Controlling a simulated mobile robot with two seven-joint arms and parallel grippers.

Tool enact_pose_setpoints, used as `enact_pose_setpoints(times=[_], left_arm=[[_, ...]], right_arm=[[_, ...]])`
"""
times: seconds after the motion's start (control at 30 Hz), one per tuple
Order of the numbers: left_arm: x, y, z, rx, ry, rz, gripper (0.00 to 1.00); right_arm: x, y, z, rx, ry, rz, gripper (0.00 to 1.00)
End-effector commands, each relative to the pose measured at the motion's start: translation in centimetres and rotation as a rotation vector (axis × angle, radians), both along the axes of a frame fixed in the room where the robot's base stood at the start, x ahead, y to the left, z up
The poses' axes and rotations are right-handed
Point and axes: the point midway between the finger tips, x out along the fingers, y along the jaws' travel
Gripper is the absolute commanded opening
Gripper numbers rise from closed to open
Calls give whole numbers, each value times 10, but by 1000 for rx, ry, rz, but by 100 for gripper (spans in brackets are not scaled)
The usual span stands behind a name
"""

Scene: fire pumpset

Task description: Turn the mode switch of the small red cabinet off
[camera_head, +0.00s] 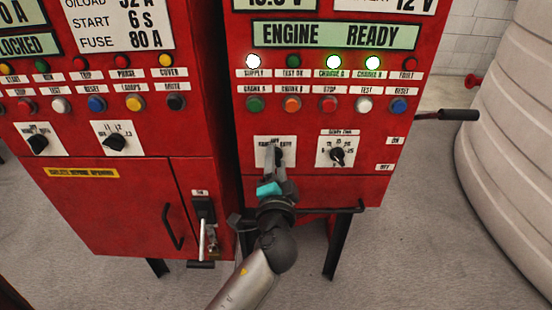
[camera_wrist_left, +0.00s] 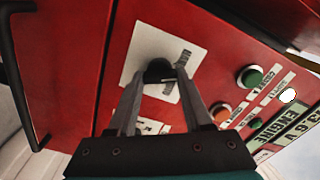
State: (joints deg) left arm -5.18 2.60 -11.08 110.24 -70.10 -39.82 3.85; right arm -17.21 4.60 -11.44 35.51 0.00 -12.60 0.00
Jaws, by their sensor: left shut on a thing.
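The small red cabinet (camera_head: 315,190) fills the centre right of the head view. Its mode switch plate (camera_head: 260,141) is white with small lettering. In the left wrist view the switch is a round black knob (camera_wrist_left: 158,68) on the white plate (camera_wrist_left: 142,45), where HAND seems readable. My left gripper (camera_head: 277,160) reaches up from below in the head view and is shut on the knob. In the left wrist view its two fingers (camera_wrist_left: 160,82) sit either side of the knob. The gripper partly hides the switch, so the pointer's setting cannot be read. My right gripper is out of view.
A second black knob (camera_head: 337,154) sits right of the switch. Coloured buttons and lamps run above, under an ENGINE READY display (camera_head: 335,35). A black-gripped lever (camera_head: 458,115) sticks out right. A larger red cabinet (camera_head: 110,200) stands close left.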

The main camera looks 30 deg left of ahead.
Motion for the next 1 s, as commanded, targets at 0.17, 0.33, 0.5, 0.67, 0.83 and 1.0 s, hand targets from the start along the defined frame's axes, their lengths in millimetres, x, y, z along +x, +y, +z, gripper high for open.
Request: enact_pose_setpoints(times=[0.17,0.33,0.5,0.67,0.83,1.0], left_arm=[[0,0,2,138,67,0,0],[0,0,1,252,121,0,0],[0,0,1,340,163,0,0],[0,0,0,393,188,1,0],[0,0,0,422,202,1,0],[0,0,0,429,205,1,0]], right_arm=[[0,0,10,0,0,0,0],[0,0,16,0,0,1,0],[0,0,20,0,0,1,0],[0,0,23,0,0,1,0],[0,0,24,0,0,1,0],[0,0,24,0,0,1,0]])
